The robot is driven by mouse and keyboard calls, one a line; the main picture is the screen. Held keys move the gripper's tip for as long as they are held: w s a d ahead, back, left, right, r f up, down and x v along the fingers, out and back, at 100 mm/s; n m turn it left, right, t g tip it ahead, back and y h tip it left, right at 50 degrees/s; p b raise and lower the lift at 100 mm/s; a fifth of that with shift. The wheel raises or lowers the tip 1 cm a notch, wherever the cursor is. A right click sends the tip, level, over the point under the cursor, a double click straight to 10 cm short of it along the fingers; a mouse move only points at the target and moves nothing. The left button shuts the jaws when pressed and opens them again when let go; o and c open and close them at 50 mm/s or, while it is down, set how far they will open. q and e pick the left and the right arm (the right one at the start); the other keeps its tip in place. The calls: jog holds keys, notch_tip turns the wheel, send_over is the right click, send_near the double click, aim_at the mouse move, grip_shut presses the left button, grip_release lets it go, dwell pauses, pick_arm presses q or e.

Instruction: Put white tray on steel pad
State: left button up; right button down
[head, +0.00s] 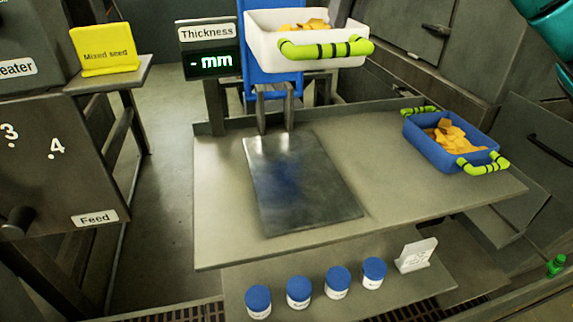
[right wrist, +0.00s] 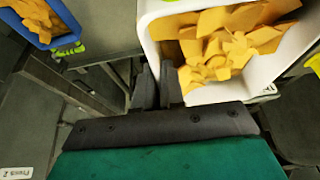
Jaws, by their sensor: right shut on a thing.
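The white tray (head: 262,48) is in the air at the top of the head view, above and beyond the far edge of the table. It has a yellow-green handle with black bands and holds orange-yellow flakes. It also fills the upper right of the right wrist view (right wrist: 158,42). The steel pad (head: 300,185) lies bare and flat on the table, nearer than the tray. My right gripper (right wrist: 158,85) is shut on the white tray at its rim; its exact grip is partly hidden. My left gripper is not in view.
A blue tray (head: 433,152) of similar flakes sits on the table's right side. A thickness display (head: 210,62) and blue upright (head: 270,82) stand behind the pad. Several blue-lidded jars (head: 299,292) and a white card (head: 416,256) stand on the lower front shelf.

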jog(key=shift+a, duration=0.2)
notch_tip(320, 180, down, 15)
jog(key=shift+r+b, duration=0.1)
jog(key=shift+b, duration=0.85)
jog(key=shift+f, duration=2.6)
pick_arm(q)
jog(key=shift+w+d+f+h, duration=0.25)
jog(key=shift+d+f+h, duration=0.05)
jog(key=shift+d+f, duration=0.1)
pick_arm(e)
jog(key=shift+f+b, duration=0.15)
jog(key=shift+b, duration=0.25)
jog(key=c, duration=1.2)
grip_release()
jog(key=shift+c, duration=0.2)
